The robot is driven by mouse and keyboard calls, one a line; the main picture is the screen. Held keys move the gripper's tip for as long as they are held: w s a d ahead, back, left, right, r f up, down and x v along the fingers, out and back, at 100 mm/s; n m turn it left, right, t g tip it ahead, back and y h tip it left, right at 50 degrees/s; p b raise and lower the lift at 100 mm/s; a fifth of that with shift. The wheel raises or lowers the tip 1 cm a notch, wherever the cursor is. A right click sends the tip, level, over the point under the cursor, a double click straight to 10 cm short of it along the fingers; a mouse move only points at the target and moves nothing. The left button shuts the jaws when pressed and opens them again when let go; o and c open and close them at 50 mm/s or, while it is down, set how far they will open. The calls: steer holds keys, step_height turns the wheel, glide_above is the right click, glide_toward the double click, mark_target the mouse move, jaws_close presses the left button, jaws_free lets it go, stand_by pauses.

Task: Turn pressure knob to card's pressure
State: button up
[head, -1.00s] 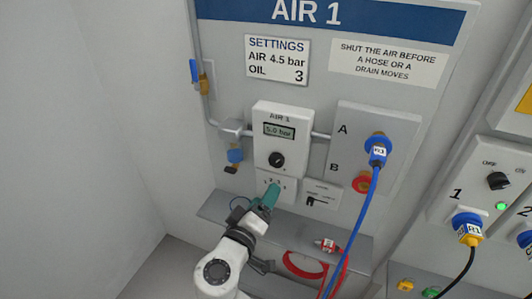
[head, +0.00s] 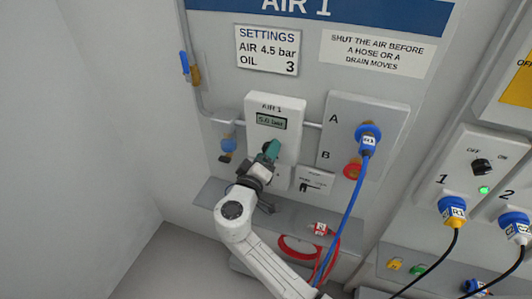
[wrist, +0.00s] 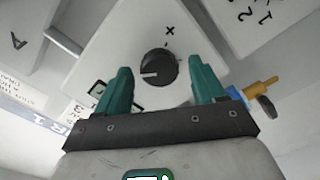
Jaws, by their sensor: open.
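The black pressure knob (wrist: 159,68) sits on the white AIR 1 regulator box (head: 291,105), with a plus mark beside it. In the wrist view the knob lies between and just beyond the two teal fingertips of my open gripper (wrist: 163,75), which do not visibly touch it. In the head view my gripper (head: 271,150) covers the knob. The box's display (head: 271,122) is too blurred to read surely now; it read about 5.0 bar earlier. The settings card (head: 267,50) says AIR 4.5 bar, OIL 3.
A blue hose plug (head: 368,138) sits in port A and a red ring (head: 352,169) marks port B. A grey shelf (head: 215,192) runs below the box. A lever valve (head: 187,66) is on the pipe at left. A switch panel (head: 470,170) stands at right.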

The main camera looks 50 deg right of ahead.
steer(key=c, duration=1)
steer(key=shift+f+n+b, duration=0.1)
steer(key=shift+n+b, duration=0.25)
steer(key=shift+n, duration=1.55)
steer(key=shift+c, duration=0.3)
steer(key=o, duration=1.1)
steer(key=shift+c, duration=0.2)
steer(key=b+v, duration=0.2)
steer(key=v, duration=0.8)
steer(key=shift+a, duration=0.4)
steer(key=shift+s, duration=0.15)
